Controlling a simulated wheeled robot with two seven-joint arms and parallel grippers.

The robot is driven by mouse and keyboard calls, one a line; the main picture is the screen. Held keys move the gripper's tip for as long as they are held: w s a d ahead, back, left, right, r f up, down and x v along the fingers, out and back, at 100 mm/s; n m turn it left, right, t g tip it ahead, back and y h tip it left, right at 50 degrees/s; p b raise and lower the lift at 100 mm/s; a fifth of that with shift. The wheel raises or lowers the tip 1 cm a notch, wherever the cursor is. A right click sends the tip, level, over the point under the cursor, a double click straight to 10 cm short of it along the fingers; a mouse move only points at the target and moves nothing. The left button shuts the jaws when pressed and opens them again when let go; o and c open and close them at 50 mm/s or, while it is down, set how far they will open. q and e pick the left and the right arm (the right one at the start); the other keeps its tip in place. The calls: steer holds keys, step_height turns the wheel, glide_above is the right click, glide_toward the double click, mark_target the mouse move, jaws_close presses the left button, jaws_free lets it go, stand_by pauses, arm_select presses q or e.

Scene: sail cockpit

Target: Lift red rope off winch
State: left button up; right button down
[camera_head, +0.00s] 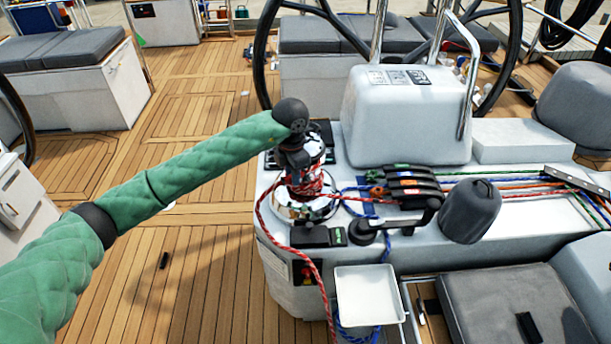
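The red rope (311,186) is wrapped around the lower part of the winch (291,208) on the white console. One end of it hangs down the console's front side, and another stretch runs right toward the black rope clutches. My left arm, in a green sleeve, reaches in from the left. My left gripper (298,158) is over the top of the winch, pointing down, touching or very close to the rope turns. Its fingertips are small and partly hidden, so its opening does not show. My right gripper is not in view.
Black rope clutches (408,186) and a grey covered winch (470,212) stand to the right. A white tray (370,293) sits in front of the console. A steering wheel (262,60) rises behind. The wooden deck (200,255) on the left is mostly clear.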

arm_select(q)
jaws_close()
steer(key=shift+r, duration=0.15)
steer(key=shift+r, duration=1.95)
steer(key=shift+r, duration=2.2)
